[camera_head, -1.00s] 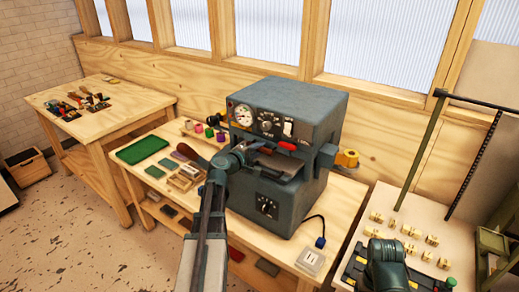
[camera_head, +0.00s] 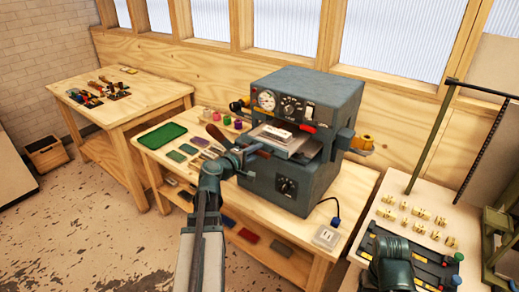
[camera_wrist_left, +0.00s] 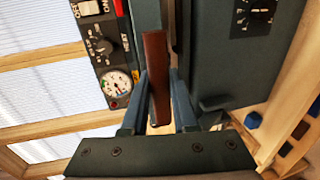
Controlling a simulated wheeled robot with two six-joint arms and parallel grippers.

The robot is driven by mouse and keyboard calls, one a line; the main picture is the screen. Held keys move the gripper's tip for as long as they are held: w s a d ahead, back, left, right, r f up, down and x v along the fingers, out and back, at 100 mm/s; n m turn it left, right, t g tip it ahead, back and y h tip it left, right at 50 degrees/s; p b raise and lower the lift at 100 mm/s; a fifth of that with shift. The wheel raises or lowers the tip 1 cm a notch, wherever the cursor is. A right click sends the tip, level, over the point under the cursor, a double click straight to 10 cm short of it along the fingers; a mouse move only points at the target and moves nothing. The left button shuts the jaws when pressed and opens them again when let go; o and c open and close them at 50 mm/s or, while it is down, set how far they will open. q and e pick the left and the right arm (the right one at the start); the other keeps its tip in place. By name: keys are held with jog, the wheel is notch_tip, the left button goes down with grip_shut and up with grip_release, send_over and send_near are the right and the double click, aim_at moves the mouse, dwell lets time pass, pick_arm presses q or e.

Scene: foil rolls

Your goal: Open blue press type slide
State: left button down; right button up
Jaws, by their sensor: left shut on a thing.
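The blue-grey press (camera_head: 325,100) stands on the wooden table, its slide (camera_head: 285,138) drawn out at the front with a light block lying on it. My right gripper is not visible.
A green tray (camera_head: 166,135) and several small blocks lie left of the press. Small coloured spools (camera_head: 227,121) stand behind them. A cable (camera_head: 333,212) and white switch box (camera_head: 326,238) are at the right front. Brass parts (camera_head: 420,214) lie on the right bench.

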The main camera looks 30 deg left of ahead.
pick_arm(q)
jog(key=c, duration=0.7)
grip_release()
jog(key=p+v, duration=0.1)
jog(key=v, duration=0.6)
jog(key=shift+s, duration=0.25)
jog(key=shift+a, duration=0.1)
